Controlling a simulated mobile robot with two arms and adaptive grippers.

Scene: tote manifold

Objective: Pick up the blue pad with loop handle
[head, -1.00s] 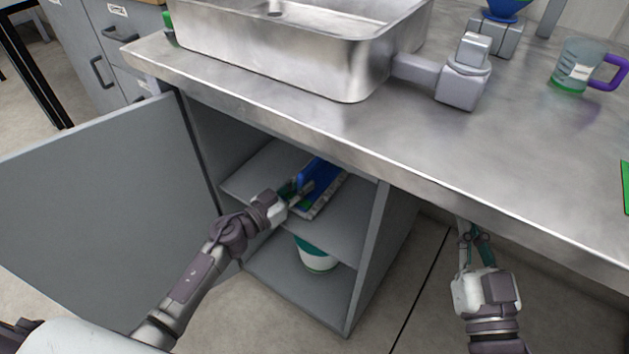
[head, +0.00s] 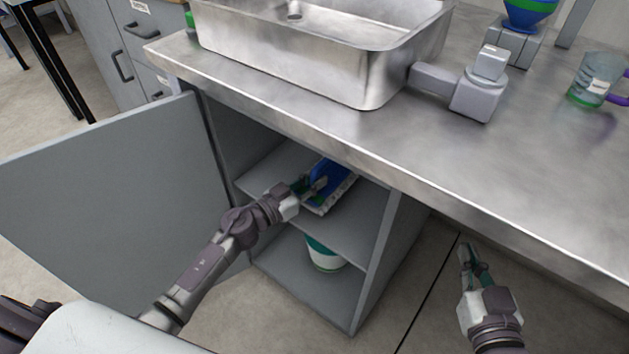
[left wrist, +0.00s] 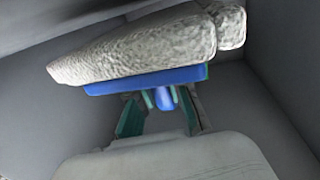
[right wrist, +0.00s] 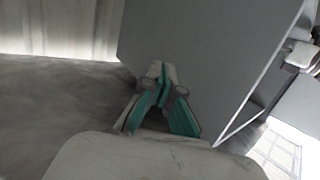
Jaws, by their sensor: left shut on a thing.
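The blue pad with loop handle (head: 335,171) is inside the open cabinet, at its upper shelf. In the left wrist view it shows a blue backing (left wrist: 150,79) and a thick, grey-white textured layer. My left gripper (head: 308,188) reaches in through the opening and is shut on the pad's blue handle, which shows between the fingers (left wrist: 162,98). I cannot tell whether the pad still touches the shelf. My right gripper (head: 468,250) is empty with its fingertips together, outside the cabinet to the right; it also shows in the right wrist view (right wrist: 161,72).
The cabinet door (head: 110,210) stands open at the left. A white and teal tub (head: 323,256) sits on the lower level, below the shelf (head: 355,232). The steel counter (head: 420,150) overhangs the cabinet and holds a metal sink basin (head: 330,65). Floor right of the cabinet is clear.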

